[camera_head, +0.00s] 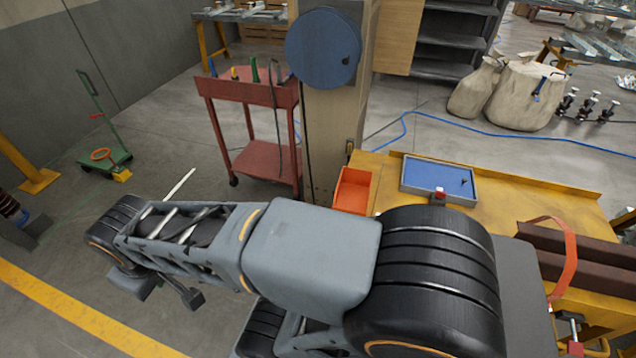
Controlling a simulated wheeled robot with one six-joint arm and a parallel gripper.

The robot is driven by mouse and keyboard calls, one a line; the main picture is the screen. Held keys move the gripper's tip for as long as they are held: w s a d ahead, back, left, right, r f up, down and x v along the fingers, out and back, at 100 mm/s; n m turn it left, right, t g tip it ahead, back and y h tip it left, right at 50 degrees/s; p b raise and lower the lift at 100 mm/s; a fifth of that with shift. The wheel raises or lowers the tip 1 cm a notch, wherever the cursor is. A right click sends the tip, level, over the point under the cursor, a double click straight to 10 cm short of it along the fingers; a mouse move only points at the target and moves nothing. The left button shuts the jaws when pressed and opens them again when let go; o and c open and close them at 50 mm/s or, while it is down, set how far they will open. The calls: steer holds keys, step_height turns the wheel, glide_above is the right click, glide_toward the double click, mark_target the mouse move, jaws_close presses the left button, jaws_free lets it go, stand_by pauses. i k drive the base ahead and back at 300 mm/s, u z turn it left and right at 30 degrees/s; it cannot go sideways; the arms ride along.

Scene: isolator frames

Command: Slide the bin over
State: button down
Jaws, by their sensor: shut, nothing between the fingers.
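A small orange bin (353,190) sits on the yellow workbench (545,197), at its left end beside the wooden post. It looks open-topped and upright. Its near lower part is close to the outline of my arm in the picture, so I cannot tell if its base is fully clear. My arm stretches across the foreground from the lower right to the left.
A blue-lined tray (422,178) stands right of the bin, with a small red-topped object (440,194) at its near edge. Brown blocks with an orange strap (567,262) lie at right. A red cart (258,160) stands left of the wooden post (335,125).

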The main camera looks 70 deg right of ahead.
mark_target(352, 191)
steer(key=z, duration=0.5)
steer(key=i, duration=0.9)
steer(key=z, duration=1.15)
steer(key=i, duration=0.25)
steer(key=z, duration=0.1)
